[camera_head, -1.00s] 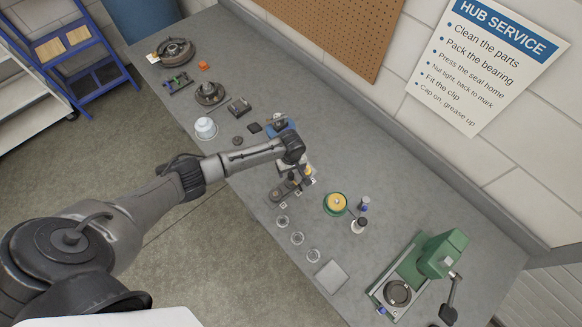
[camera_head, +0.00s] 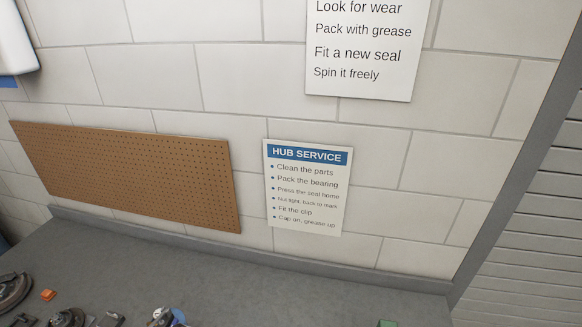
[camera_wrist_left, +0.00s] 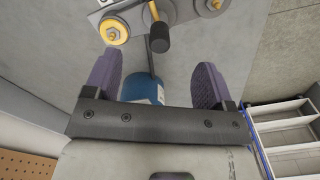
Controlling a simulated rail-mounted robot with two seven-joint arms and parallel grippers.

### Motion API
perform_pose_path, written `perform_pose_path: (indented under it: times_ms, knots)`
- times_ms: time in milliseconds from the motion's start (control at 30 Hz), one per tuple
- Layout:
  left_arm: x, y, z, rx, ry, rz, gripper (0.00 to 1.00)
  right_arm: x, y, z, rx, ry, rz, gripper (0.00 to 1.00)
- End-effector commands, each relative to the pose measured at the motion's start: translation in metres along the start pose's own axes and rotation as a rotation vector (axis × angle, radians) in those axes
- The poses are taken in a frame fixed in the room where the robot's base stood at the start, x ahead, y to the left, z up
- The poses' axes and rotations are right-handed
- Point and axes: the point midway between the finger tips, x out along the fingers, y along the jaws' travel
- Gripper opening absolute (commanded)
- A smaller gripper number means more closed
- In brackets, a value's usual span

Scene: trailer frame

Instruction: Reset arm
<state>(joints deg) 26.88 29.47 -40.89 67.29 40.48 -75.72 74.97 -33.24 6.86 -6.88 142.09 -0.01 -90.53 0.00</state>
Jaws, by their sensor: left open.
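My left gripper (camera_wrist_left: 156,80) shows in the left wrist view with its two purple-padded fingers wide apart. Nothing is held between them. Beyond the fingers are a blue cylinder (camera_wrist_left: 143,88) and a dark-headed rod (camera_wrist_left: 159,40), both apart from the pads as far as I can tell. In the head view neither of my grippers shows. My right gripper is in no view.
A blue-and-white rack (camera_wrist_left: 285,135) shows in the wrist view.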

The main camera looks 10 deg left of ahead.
Motion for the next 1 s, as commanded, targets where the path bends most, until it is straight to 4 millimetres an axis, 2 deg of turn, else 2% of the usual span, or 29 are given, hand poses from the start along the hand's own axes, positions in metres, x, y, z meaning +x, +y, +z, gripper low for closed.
perform_pose_path:
  times_ms: [200,267,333,367,467,533,600,667,700,767,833,900,1000]
  knots:
    - [-0.003,-0.007,-0.005,0.410,0.030,-0.060,0.77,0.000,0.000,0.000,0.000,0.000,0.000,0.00]
    - [-0.013,-0.001,-0.003,0.559,0.060,-0.070,0.77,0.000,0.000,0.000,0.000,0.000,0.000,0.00]
    - [-0.031,0.011,-0.001,0.743,0.114,-0.070,0.77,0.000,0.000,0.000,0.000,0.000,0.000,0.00]
    - [-0.042,0.018,0.000,0.822,0.145,-0.067,0.77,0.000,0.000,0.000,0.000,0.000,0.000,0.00]
    - [-0.095,0.047,0.005,1.074,0.284,-0.039,0.77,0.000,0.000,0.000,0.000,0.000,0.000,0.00]
    - [-0.136,0.068,0.014,1.209,0.396,-0.012,0.77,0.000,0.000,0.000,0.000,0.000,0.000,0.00]
    - [-0.175,0.079,0.029,1.316,0.504,0.015,0.77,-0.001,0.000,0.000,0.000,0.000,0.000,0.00]
    - [-0.203,0.080,0.046,1.379,0.588,0.042,0.77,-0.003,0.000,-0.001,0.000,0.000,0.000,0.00]
    - [-0.220,0.077,0.057,1.403,0.637,0.059,0.77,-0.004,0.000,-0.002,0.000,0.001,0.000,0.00]
    - [-0.241,0.067,0.075,1.416,0.701,0.090,0.77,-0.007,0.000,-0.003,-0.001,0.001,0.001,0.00]
    - [-0.260,0.048,0.095,1.386,0.752,0.135,0.77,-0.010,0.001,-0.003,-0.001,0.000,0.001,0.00]
    - [-0.273,0.021,0.114,1.323,0.778,0.182,0.77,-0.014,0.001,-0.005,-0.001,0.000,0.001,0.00]
    - [-0.277,-0.018,0.135,1.243,0.769,0.224,0.77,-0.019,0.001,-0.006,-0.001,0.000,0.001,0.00]
